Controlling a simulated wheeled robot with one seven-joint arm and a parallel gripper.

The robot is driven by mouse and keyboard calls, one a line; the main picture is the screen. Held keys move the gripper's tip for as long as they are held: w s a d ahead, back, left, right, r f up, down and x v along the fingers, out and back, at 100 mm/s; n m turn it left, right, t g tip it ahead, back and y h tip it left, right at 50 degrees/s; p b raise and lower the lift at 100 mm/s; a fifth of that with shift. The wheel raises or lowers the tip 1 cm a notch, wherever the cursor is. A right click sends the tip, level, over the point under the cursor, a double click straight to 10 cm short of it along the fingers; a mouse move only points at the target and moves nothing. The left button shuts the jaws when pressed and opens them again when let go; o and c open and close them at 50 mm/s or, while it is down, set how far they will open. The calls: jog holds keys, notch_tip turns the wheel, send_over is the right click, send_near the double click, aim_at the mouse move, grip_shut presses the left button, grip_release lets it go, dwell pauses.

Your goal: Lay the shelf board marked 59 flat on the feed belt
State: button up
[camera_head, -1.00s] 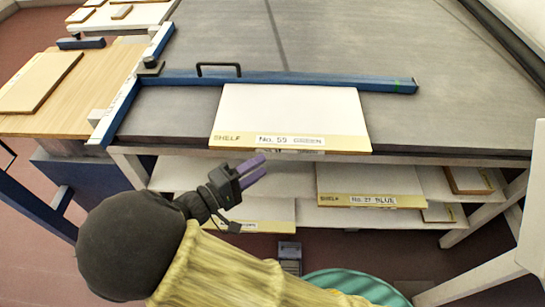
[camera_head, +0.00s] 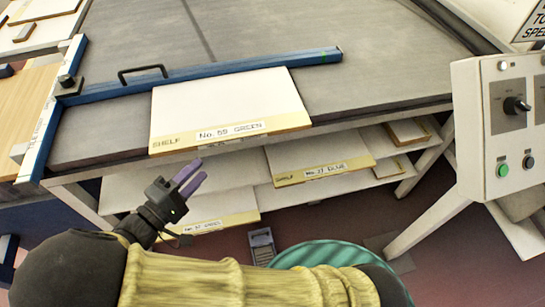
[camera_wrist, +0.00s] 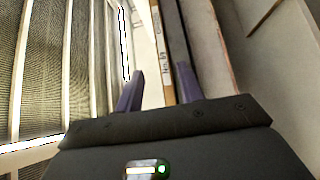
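The shelf board marked No. 59 GREEN (camera_head: 228,103) lies flat on the grey feed belt (camera_head: 400,60) in the head view. Its far edge is along the blue fence bar (camera_head: 225,70), and its labelled front edge is at the belt's near edge. My gripper (camera_head: 193,180) is in front of and below that labelled edge, apart from the board. In the wrist view, my gripper (camera_wrist: 160,85) has its two purple fingers spread with nothing held. A labelled board edge (camera_wrist: 166,70) shows beyond the gap between them; its number is hard to read there.
Below the belt, a rack holds a No. 27 BLUE board (camera_head: 318,160) and another labelled board (camera_head: 215,211). A control panel (camera_head: 510,120) with a knob and buttons stands at the right. A teal ribbed round object (camera_head: 330,256) and a small grey box (camera_head: 262,245) are on the floor.

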jog(key=shift+d, duration=0.1)
jog(key=w+d+f+m+g+y, duration=0.1)
jog(key=w+d+f+m+g, duration=0.1)
jog(key=d+g, duration=0.65)
jog(key=w+d+f+m+g+y, duration=0.1)
jog(key=d+f+m+g, duration=0.3)
jog(key=d, duration=0.8)
jog(key=d+r+m+y, duration=0.4)
jog(key=d+y, duration=0.4)
jog(key=d, duration=0.4)
jog(key=shift+s+r+m, duration=0.2)
jog(key=shift+r+m, duration=0.2)
jog(key=shift+r, duration=0.3)
jog(key=w+p+v, duration=0.3)
jog(key=p+v, duration=1.2)
jog(key=shift+d+r+p, duration=0.2)
jog(key=shift+r+p, duration=0.1)
jog(key=shift+r, duration=0.15)
